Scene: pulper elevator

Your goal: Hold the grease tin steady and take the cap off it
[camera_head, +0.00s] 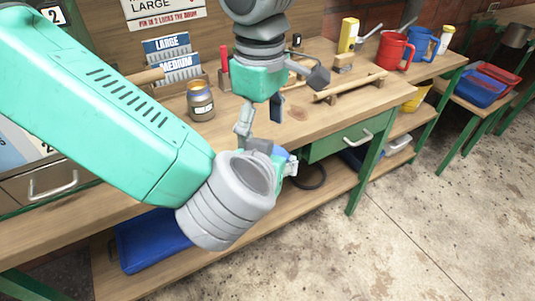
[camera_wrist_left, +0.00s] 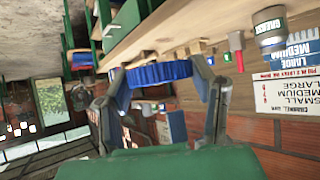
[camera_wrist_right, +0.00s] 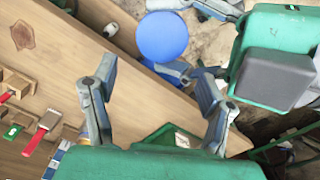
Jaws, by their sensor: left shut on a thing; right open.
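The grease tin (camera_head: 201,106) stands upright on the bench, its mouth uncovered, with amber content showing. In the left wrist view the tin (camera_wrist_left: 269,27) appears upside down at upper right. The blue ribbed cap (camera_wrist_left: 160,74) is between the fingers of my left gripper (camera_wrist_left: 158,82), which is shut on it, away from the tin. The cap's round face (camera_wrist_right: 162,37) shows in the right wrist view. My right gripper (camera_wrist_right: 155,78) is open and empty, with the cap a little beyond its fingertips. Neither gripper touches the tin.
Blue size cards (camera_head: 172,58) stand behind the tin. A wooden rack with a rod (camera_head: 350,87), a red mug (camera_head: 393,51) and a blue jug (camera_head: 422,42) sit to the right. A blue bin (camera_head: 150,240) is on the lower shelf. The floor at right is clear.

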